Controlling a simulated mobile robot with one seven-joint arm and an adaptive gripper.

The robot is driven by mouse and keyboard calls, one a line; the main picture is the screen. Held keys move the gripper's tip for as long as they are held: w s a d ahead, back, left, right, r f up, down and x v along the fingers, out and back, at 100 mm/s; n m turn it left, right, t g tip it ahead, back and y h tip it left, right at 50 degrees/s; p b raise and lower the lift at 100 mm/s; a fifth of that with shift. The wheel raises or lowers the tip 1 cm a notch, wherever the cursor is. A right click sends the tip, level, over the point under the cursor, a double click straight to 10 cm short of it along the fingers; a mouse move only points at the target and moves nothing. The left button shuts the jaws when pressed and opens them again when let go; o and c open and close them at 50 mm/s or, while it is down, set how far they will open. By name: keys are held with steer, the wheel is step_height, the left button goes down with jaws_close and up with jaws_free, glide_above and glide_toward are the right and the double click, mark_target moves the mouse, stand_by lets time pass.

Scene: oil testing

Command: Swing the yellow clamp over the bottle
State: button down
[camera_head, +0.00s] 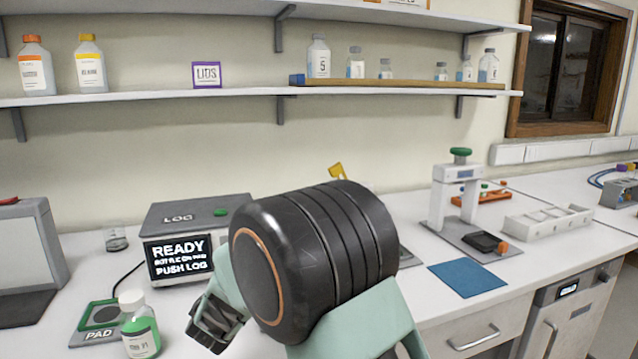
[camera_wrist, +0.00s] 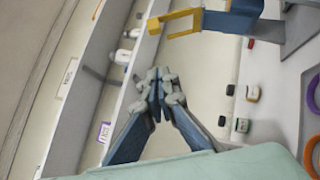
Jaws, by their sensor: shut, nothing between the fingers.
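The yellow clamp (camera_wrist: 180,22) shows at the top of the wrist view as a squared, U-shaped piece joined to a blue-grey post (camera_wrist: 236,22). In the head view only a yellow tip (camera_head: 337,171) shows above my arm's black joint, which hides the rest. My gripper (camera_wrist: 158,76) is shut and empty, a little below the clamp in the wrist view and apart from it in the picture. A bottle with green contents and a white cap (camera_head: 140,330) stands at the pad (camera_head: 88,322) at the lower left. I cannot tell whether any bottle stands under the clamp.
A box with a READY screen (camera_head: 180,258) stands behind the pad. A white press-like stand (camera_head: 452,200), a blue mat (camera_head: 467,278) and a white rack (camera_head: 548,222) are on the right of the counter. Shelves with bottles (camera_head: 318,57) run along the wall.

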steer(key=shift+w+d, duration=0.1)
steer(key=s+d+r+p+x, duration=0.1)
steer(key=d+x, duration=0.1)
steer(key=x, duration=1)
steer(key=shift+d+p, duration=0.25)
steer(key=shift+p, duration=0.1)
steer(key=shift+r, duration=0.3)
